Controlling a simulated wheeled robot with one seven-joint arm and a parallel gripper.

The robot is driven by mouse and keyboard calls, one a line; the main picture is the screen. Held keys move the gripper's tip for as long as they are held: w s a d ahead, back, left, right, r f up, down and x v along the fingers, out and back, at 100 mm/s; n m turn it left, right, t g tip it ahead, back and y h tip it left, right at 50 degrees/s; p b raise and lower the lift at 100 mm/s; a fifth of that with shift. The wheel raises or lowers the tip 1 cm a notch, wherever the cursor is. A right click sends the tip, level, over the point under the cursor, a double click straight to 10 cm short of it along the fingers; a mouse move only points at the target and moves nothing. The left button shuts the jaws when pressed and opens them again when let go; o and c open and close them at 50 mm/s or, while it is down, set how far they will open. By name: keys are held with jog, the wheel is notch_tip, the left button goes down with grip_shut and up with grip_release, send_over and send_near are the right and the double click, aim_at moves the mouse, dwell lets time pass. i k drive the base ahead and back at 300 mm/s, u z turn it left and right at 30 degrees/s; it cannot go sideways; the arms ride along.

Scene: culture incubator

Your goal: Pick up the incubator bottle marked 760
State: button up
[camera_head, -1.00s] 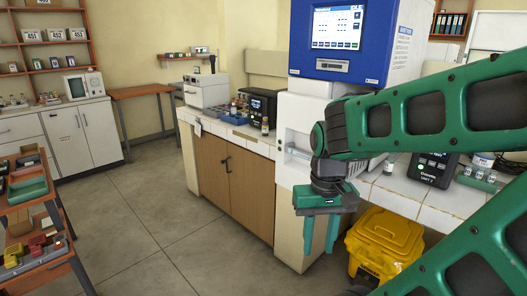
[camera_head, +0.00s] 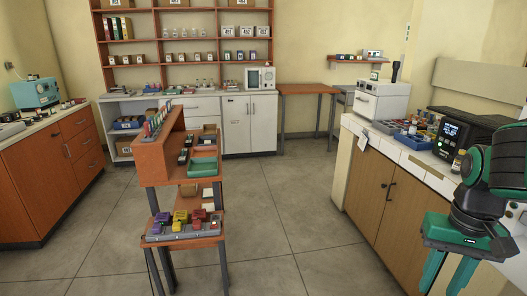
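My gripper (camera_head: 443,284) hangs at the lower right, pointing down. Its two green fingers are apart, with nothing seen between them, and their tips run near the bottom edge. A small bottle with a light label (camera_head: 458,161) stands on the right counter beside a black device with a lit display (camera_head: 452,130), which may be the incubator. The bottle is above my gripper in the picture, apart from it. Its marking is too small to read, and I see no legible 760 anywhere. My arm partly covers the counter's right side.
A blue tray of small bottles (camera_head: 412,140) and a white instrument (camera_head: 381,101) stand on the right counter (camera_head: 400,153). An orange shelf cart (camera_head: 160,160) stands mid-room. Open floor (camera_head: 290,210) lies between cart and counter.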

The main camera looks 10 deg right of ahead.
aim_at(413, 130)
jog(key=i, duration=2.3)
jog(key=z, duration=1)
jog(key=i, duration=0.9)
jog(key=z, duration=1.1)
jog(key=i, duration=0.65)
jog(key=z, duration=0.4)
